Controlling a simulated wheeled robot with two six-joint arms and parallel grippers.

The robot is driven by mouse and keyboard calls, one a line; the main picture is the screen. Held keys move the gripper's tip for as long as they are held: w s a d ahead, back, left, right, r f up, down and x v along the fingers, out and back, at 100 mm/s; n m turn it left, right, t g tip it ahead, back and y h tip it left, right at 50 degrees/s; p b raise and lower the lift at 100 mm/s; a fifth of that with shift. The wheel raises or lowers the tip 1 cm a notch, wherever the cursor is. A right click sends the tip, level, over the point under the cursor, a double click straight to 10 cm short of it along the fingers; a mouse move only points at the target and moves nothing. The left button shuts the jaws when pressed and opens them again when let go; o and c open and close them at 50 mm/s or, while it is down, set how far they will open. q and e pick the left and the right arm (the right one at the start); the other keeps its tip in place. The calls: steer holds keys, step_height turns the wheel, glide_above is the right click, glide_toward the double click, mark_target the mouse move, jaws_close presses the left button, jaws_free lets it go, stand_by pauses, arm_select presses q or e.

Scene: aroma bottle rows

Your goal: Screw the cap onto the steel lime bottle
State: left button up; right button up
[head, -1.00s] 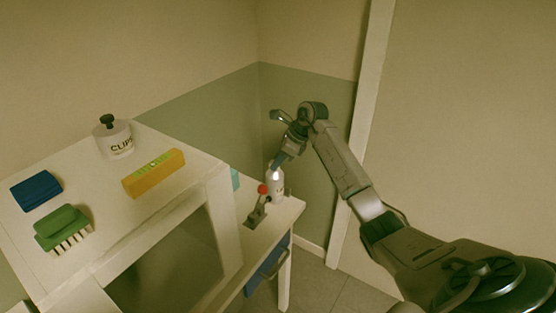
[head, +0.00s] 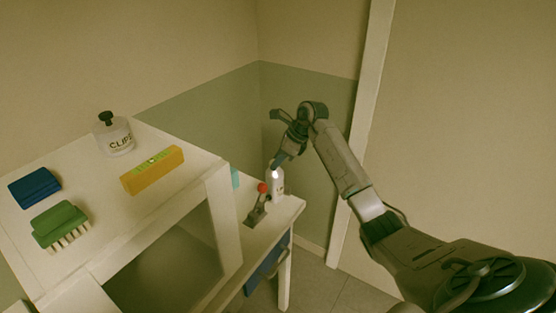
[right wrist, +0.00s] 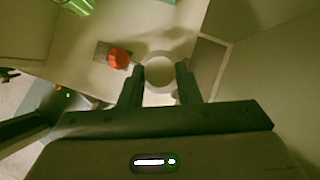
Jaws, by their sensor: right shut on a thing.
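The steel lime bottle (head: 278,187) is a small pale grey bottle with partly readable dark lettering. It stands upright near the right end of the lower worktop. My right gripper (head: 277,163) points down at its top. In the right wrist view my right gripper (right wrist: 160,80) has its two fingers closed on a pale round thing, which I take to be the cap (right wrist: 160,93). A pale round outline, likely the bottle (right wrist: 158,62), shows just beyond it. The fingers hide the join, so I cannot tell how far the cap is seated. My left gripper is not in view.
A lever clamp with a red knob (head: 262,189) stands close left of the bottle; the red knob (right wrist: 119,58) also shows in the right wrist view. A raised white shelf (head: 190,200) holds a clips jar (head: 115,139), yellow level (head: 152,170), green brush (head: 59,224) and blue block (head: 35,187).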

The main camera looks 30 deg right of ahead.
steer(key=o, duration=1)
steer(key=shift+c, duration=0.2)
steer(key=shift+r+p, duration=1.8)
steer(key=shift+r, duration=1.7)
steer(key=shift+o, duration=0.4)
